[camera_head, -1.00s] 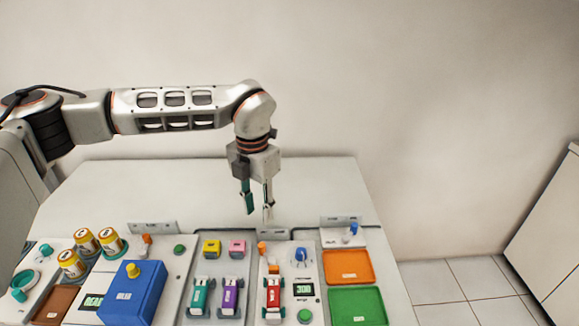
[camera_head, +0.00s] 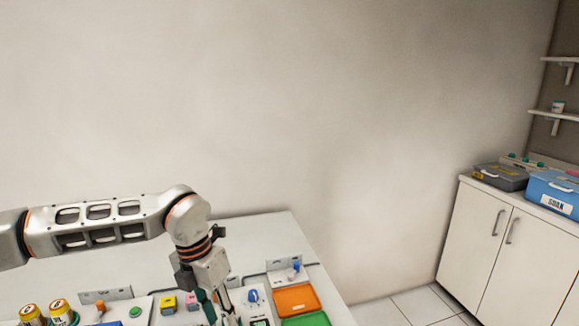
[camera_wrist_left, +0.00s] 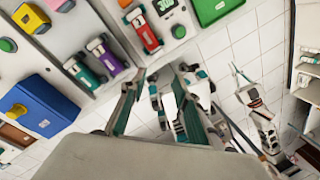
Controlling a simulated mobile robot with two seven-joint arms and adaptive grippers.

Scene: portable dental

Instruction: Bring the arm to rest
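My left arm reaches in from the left in the head view. Its gripper (camera_head: 214,314) hangs downward at the bottom edge, above the work table, and its tips are partly cut off. In the left wrist view the two fingers of the left gripper (camera_wrist_left: 146,80) stand apart with nothing between them. My right arm is not in the head view. At the right of the left wrist view, what looks like my right gripper (camera_wrist_left: 243,82) shows in front of the floor, small and partly hidden; its finger state is unclear.
The table (camera_head: 250,232) holds a blue box (camera_wrist_left: 38,105), small coloured carts such as a red one (camera_wrist_left: 144,30), an orange tray (camera_head: 296,300) and a green tray (camera_head: 305,319). A white cabinet (camera_head: 505,250) stands at the right. Tiled floor lies between.

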